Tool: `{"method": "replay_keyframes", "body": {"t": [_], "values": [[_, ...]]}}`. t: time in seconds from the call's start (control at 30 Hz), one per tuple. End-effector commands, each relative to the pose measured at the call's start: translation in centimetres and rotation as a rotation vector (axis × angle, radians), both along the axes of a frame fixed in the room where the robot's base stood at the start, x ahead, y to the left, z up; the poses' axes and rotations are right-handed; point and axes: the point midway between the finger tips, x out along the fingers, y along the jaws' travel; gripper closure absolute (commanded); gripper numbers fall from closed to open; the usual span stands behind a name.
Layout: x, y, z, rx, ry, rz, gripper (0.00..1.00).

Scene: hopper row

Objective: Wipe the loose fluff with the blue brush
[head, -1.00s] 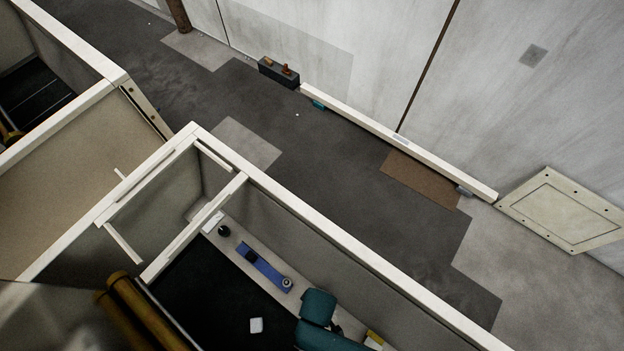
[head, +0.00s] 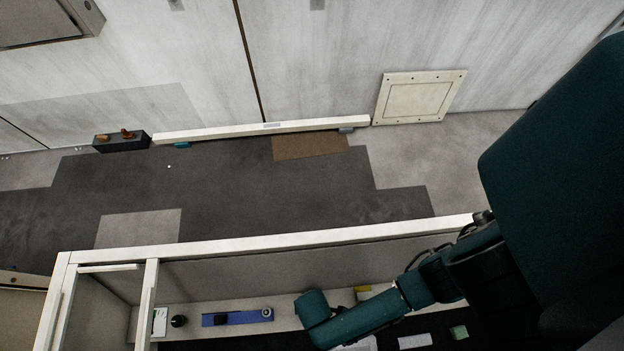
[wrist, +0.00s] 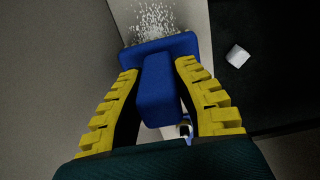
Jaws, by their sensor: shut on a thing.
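The blue brush (wrist: 157,88) is between the yellow fingers of my gripper (wrist: 157,76) in the wrist view. The gripper is shut on its block-shaped handle, and the brush's wide head (wrist: 160,47) points away from me. The loose fluff (wrist: 155,20) is a patch of many white specks on a pale ledge, just beyond the brush head. The head's far edge is close to or over the nearest specks; I cannot tell whether it touches the ledge. In the head view my teal arm reaches over the ledge (head: 285,310), and I cannot make out the gripper, brush or fluff there.
A blue strip (head: 237,318) with a black piece and a round part lies on the ledge, near a dark round object (head: 179,321). A white block (wrist: 237,56) lies on the dark surface beside the ledge. A pale-topped wall (head: 300,239) runs behind the ledge.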

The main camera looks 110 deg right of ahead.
Motion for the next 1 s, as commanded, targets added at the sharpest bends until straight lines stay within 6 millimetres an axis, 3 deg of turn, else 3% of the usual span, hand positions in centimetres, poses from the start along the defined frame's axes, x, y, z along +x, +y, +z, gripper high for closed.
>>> {"method": "replay_keyframes", "body": {"t": [0.53,0.83,1.0], "values": [[-0.2,0.1,-0.9,0.000,0.000,0.001,1.00],[-3.7,1.0,-0.9,0.000,0.006,0.003,1.00],[-4.7,1.2,-1.2,0.000,0.006,0.000,1.00]]}}
